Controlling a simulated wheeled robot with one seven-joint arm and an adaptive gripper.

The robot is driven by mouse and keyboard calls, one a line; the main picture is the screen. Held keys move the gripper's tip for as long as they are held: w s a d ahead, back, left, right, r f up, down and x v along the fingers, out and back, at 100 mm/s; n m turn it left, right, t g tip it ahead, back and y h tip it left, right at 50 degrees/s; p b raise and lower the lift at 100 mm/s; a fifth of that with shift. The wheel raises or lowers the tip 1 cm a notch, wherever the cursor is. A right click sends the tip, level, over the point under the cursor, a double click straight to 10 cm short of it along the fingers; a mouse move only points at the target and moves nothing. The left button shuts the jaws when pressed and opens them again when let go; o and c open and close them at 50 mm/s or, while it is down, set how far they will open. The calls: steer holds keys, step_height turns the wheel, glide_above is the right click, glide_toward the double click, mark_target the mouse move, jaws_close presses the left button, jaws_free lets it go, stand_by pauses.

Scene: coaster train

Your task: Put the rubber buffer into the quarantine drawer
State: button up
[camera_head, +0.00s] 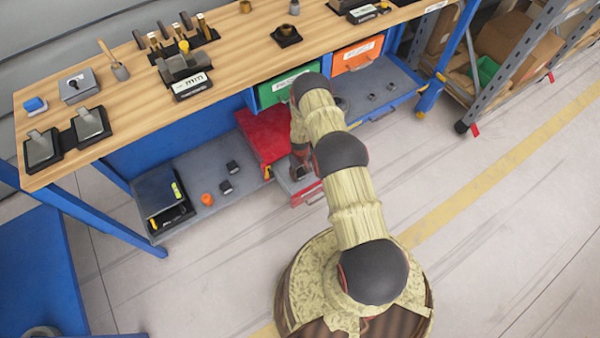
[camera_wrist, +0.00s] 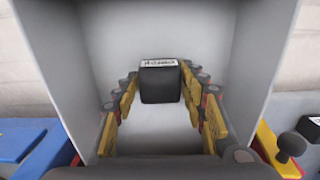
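The rubber buffer is a small black block with a white label, seen in the wrist view (camera_wrist: 161,84) between my fingertips. My gripper (camera_wrist: 160,80) has its yellow-padded fingers close against both sides of the block and appears shut on it. The pale walls of the open red-fronted drawer (camera_wrist: 205,30) surround the block. I cannot tell whether the block touches the drawer floor. In the head view this drawer (camera_head: 308,194) is pulled out below the bench, and my gripper (camera_head: 300,172) reaches down into it, partly hidden by my arm.
The red cabinet top (camera_head: 262,132) is behind the drawer. Green (camera_head: 288,86) and orange (camera_head: 358,54) drawers hang under the wooden bench (camera_head: 235,55). The grey lower shelf (camera_head: 215,165) holds dark blocks, an orange piece and a blue-black bin (camera_head: 160,192). Open floor lies to the right.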

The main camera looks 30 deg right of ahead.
mark_target(300, 172)
steer(key=shift+o, duration=1.4)
steer(key=shift+r, duration=0.1)
step_height(300, 172, up, 12)
steer(key=p, duration=0.4)
steer(key=shift+s, duration=0.1)
steer(key=s+a+m+g, duration=0.1)
steer(key=s+a+g, duration=0.15)
steer(key=s, duration=0.55)
steer(key=s+a+r, duration=0.2)
steer(key=r, duration=1.1)
steer(key=s+a+r+m+p, duration=0.1)
steer(key=s+a+r, duration=0.1)
steer(key=r, duration=1)
steer(key=s+a+r, duration=0.2)
steer(key=r, duration=1.1)
steer(key=s+a+r+t, duration=0.2)
steer(key=s+r, duration=0.2)
steer(key=r, duration=0.6)
steer(key=s+a+r+n+t+p, duration=0.1)
steer(key=s+a+r+t, duration=0.2)
steer(key=r, duration=0.8)
steer(key=s+a+r+t+p, duration=0.1)
steer(key=s+a+r+t, duration=0.2)
steer(key=s+r, duration=0.4)
step_height(300, 172, up, 4)
steer(key=shift+r+n, duration=0.1)
steer(key=shift+n, duration=0.2)
